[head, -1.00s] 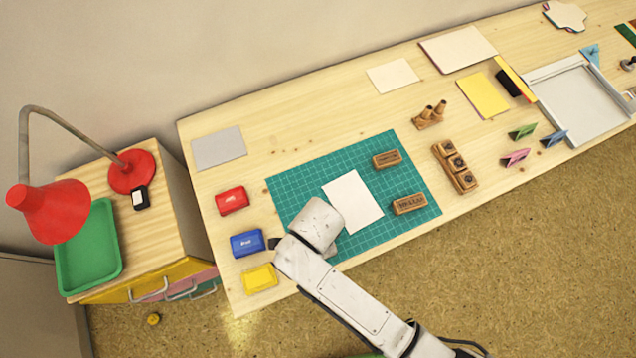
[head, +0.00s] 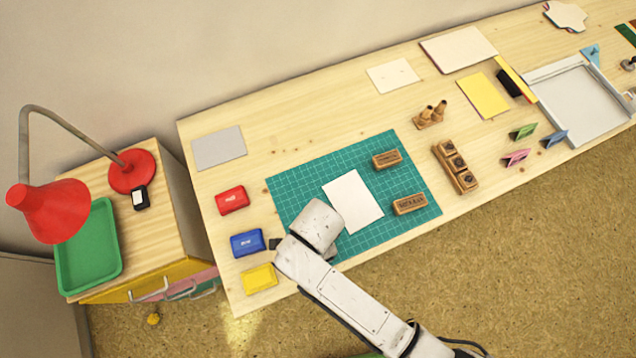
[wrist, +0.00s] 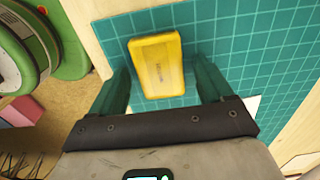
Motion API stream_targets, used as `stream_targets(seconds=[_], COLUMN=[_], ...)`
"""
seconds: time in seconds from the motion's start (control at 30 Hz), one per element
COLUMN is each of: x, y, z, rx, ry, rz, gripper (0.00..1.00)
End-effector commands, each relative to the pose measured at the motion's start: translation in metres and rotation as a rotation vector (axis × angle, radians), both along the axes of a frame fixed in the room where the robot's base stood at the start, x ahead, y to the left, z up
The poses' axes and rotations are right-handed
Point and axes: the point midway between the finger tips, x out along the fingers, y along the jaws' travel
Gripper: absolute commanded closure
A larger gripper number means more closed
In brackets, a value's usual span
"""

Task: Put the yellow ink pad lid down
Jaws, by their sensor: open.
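In the head view my arm's white end hides the lid and most of my gripper. The yellow ink pad (head: 259,278) sits on the wooden desk at the near left, left of the mat, in the head view.
A blue ink pad (head: 247,243) and a red ink pad (head: 232,200) stand behind the yellow one. A white sheet (head: 353,201) and two wooden stamps (head: 409,204) are on the mat. The desk's front edge runs close to my arm.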

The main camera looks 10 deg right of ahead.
Motion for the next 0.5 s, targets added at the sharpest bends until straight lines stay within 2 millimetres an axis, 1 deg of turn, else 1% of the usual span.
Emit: stream_targets(seconds=[0.07,0.17,0.5], x=[0.000,0.001,0.001], y=[0.000,0.000,0.001], z=[0.006,0.019,0.088], rx=[0.001,0.002,0.003], ry=[-0.001,-0.003,-0.004], rz=[0.000,-0.001,-0.001], gripper=[0.20,0.20,0.20])
